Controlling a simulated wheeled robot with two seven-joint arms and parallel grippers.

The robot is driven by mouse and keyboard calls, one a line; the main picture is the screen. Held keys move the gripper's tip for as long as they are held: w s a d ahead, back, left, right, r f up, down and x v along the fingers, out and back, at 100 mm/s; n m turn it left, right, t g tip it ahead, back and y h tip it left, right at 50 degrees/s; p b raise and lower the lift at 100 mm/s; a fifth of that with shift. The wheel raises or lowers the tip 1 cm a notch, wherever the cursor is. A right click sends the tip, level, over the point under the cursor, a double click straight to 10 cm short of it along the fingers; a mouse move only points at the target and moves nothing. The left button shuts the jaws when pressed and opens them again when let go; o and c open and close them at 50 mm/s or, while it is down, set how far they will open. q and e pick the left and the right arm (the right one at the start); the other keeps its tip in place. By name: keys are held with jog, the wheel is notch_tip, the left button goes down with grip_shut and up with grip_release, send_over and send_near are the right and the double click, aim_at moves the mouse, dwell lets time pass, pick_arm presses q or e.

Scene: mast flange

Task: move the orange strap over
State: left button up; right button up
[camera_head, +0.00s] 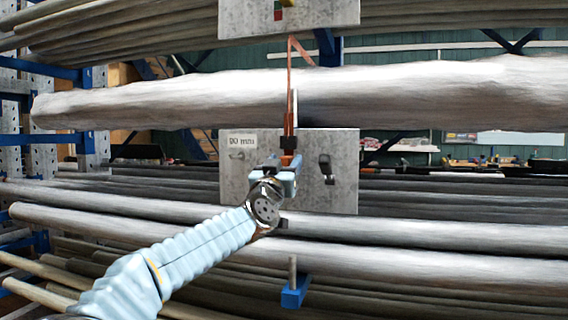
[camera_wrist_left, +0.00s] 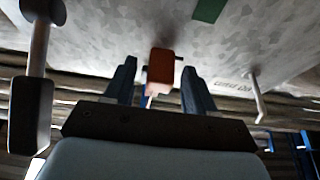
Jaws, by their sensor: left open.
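The orange strap (camera_head: 291,110) hangs as a thin upright band in front of a thick pale wrapped pole (camera_head: 420,95). A slanted orange piece shows at its top. Its lower end reaches my left gripper (camera_head: 287,165), in front of a grey plate (camera_head: 245,190) labelled "90 mm". In the left wrist view an orange-red block-like end (camera_wrist_left: 161,66) shows between the two dark blue fingers, which stand apart with a visible gap on both sides. My left gripper is open. What lies behind the orange end is hidden. My right gripper is not in view.
The plate has a hook at left (camera_head: 237,155) and a dark-ended peg at right (camera_head: 326,168); the left wrist view shows two pegs beside the fingers. A second grey plate (camera_head: 330,12) is above. Long poles fill the rack. A blue bracket (camera_head: 295,293) sits below.

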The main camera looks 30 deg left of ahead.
pick_arm(q)
grip_shut()
notch_tip(320, 180, down, 6)
jog(key=b, duration=0.5)
grip_release()
jog(key=b+v, duration=0.4)
jog(key=v, duration=1)
